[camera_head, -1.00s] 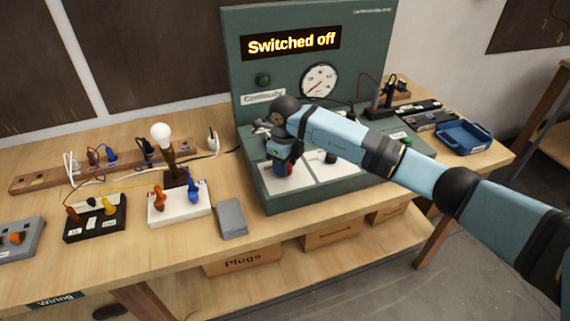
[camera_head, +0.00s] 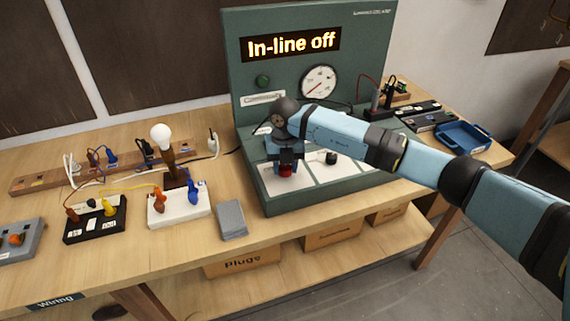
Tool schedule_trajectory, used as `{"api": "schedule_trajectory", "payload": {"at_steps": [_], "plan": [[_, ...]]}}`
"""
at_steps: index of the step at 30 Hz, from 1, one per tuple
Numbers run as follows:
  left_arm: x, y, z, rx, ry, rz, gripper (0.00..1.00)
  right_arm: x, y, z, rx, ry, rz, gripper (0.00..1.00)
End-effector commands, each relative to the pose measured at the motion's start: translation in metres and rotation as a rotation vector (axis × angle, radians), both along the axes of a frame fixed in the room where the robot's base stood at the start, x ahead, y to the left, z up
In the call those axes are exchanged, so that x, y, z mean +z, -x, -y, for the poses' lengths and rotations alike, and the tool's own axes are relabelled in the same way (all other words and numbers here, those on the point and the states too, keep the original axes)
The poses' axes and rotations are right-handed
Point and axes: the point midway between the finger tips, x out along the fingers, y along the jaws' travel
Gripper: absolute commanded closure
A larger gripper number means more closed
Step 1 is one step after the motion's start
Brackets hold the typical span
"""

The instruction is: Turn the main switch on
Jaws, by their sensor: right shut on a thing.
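The green test panel (camera_head: 370,60) stands on the bench, and its display (camera_head: 290,43) reads "In-line off". A red knob (camera_head: 286,170), seemingly the main switch, sits on a white plate at the left of the panel's sloped base. My right gripper (camera_head: 286,162) comes down over the red knob and is shut on it; the fingers partly hide it. A black knob (camera_head: 331,158) sits on the plate to its right. A round gauge (camera_head: 318,81) and a green lamp (camera_head: 263,81) are on the upright face. My left gripper is not in view.
A lamp with a white bulb (camera_head: 161,134) stands behind a white box with orange and blue plugs. A black box (camera_head: 95,221) with plugs and a grey block (camera_head: 231,219) lie left of the panel. A blue tray (camera_head: 461,138) is at the right.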

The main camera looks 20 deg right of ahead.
Motion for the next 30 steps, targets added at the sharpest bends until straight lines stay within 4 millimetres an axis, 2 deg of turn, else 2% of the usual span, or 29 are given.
{"api": "schedule_trajectory", "payload": {"at_steps": [12, 30], "plan": [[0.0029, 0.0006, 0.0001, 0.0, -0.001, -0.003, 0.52, 0.0011, -0.0005, 0.0006, -0.253, 0.0, 0.002, 0.84], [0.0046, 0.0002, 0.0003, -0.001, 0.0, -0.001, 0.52, 0.0009, -0.0006, 0.0006, -0.318, 0.0, 0.002, 0.84]]}}
